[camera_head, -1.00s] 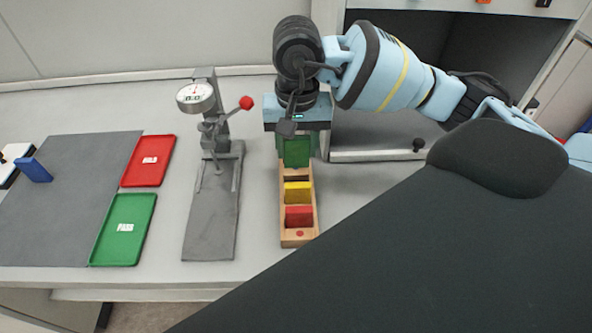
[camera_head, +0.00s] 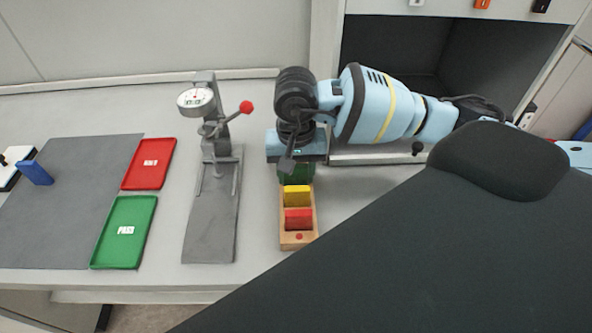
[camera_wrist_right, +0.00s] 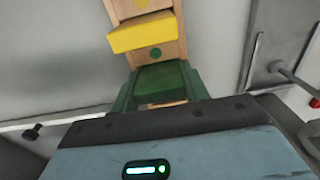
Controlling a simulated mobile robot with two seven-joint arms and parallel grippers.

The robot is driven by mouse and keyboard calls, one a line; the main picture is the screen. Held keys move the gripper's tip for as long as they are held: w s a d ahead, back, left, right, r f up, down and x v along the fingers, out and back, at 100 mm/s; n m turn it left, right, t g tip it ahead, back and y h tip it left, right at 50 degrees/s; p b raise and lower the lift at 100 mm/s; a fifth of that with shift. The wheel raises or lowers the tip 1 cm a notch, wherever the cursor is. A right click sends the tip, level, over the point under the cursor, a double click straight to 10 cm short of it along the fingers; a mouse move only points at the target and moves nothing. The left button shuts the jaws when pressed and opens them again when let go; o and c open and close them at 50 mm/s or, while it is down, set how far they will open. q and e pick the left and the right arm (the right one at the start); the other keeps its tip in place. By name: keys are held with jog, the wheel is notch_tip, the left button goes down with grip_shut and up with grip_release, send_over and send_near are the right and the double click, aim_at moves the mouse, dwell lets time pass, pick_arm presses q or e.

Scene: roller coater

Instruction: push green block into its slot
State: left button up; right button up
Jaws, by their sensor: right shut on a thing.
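The wooden rack (camera_head: 298,240) stands on the bench with the red block (camera_head: 298,219) nearest and the yellow block (camera_head: 297,195) behind it. My right gripper (camera_head: 296,174) points down at the rack's far end, shut on the green block (camera_wrist_right: 163,80). In the right wrist view, the block sits between the fingers beside the green dot on the rack (camera_wrist_right: 154,52), and the yellow block (camera_wrist_right: 142,33) lies beyond the dot. The block's lower part is hidden, so its depth in the slot cannot be told. My left gripper is not in view.
A grey dial gauge stand (camera_head: 212,215) stands left of the rack. Further left are a red tray (camera_head: 150,165), a green tray (camera_head: 123,230), a grey mat (camera_head: 70,200) and a blue block (camera_head: 36,172). A dark open cabinet (camera_head: 395,60) is behind my right arm.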

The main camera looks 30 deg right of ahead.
jog(key=shift+f, duration=0.1)
jog(key=shift+f, duration=0.15)
jog(key=o, duration=1)
notch_tip(320, 180, up, 12)
jog(key=shift+r, duration=0.25)
